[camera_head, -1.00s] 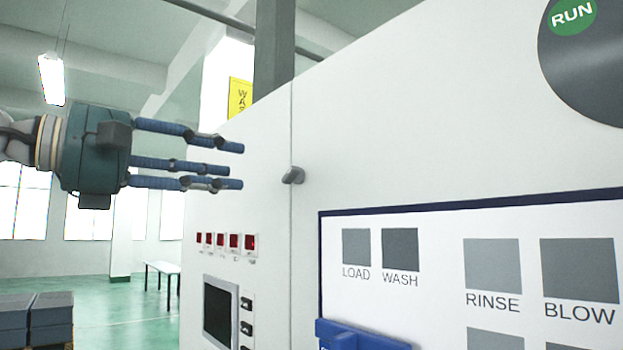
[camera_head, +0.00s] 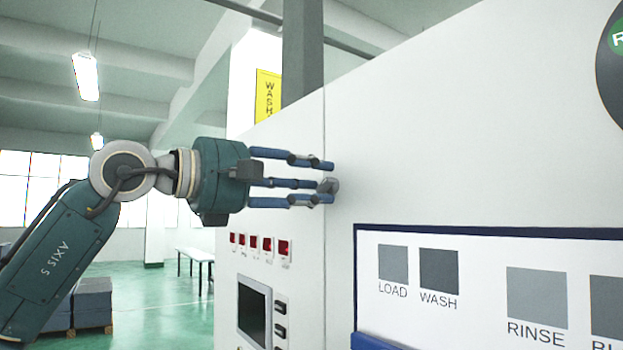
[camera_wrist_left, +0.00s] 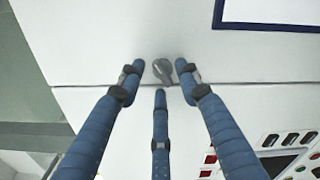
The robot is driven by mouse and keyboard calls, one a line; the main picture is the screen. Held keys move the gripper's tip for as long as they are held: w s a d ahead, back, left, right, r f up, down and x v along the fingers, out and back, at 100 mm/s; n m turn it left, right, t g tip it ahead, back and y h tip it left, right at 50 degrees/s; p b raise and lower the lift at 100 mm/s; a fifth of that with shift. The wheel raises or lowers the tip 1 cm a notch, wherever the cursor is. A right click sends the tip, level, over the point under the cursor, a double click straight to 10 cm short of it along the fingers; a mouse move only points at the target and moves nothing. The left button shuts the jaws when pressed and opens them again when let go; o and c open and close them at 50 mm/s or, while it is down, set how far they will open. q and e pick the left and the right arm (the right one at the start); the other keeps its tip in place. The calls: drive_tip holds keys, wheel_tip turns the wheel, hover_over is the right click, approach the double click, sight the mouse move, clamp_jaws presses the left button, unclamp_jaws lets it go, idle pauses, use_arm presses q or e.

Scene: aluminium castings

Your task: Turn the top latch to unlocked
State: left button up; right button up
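The top latch (camera_head: 329,186) is a small grey knob on the white machine's front, at the vertical panel seam. In the left wrist view the latch (camera_wrist_left: 163,70) lies just beyond my fingertips, between the two outer fingers, with its narrow end toward the middle finger. My left gripper (camera_head: 325,182) has three blue fingers spread around the latch; it also shows in the left wrist view (camera_wrist_left: 161,75). The fingers are open, and I cannot tell whether any fingertip touches the latch. My right gripper is not in view.
The white machine front (camera_head: 440,130) fills the right side. Below are red indicators (camera_head: 260,246), a dark screen (camera_head: 254,312) and a blue-framed panel (camera_head: 480,290) with labelled squares. A bench (camera_head: 196,256) and grey stacked crates (camera_head: 92,302) stand behind on open green floor.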

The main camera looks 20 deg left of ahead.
use_arm(q)
clamp_jaws()
drive_tip(key=shift+f+n, duration=0.1)
drive_tip(key=shift+n, duration=0.2)
drive_tip(key=n+b, duration=0.1)
drive_tip(key=n, duration=0.1)
drive_tip(key=shift+n, duration=0.3)
drive_tip(key=n+b, duration=0.1)
drive_tip(key=n, duration=0.2)
drive_tip(key=shift+w+n, duration=0.1)
drive_tip(key=shift+n, duration=0.3)
drive_tip(key=shift+a+n+b, duration=0.1)
drive_tip(key=shift+n+b, duration=0.5)
drive_tip(key=shift+n, duration=1.9)
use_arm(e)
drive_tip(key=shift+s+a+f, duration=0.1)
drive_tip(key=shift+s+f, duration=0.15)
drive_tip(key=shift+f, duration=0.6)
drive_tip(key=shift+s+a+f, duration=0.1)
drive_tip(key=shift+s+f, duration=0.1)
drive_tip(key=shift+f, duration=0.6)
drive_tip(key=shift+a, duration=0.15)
use_arm(q)
unclamp_jaws()
drive_tip(key=shift+f, duration=0.1)
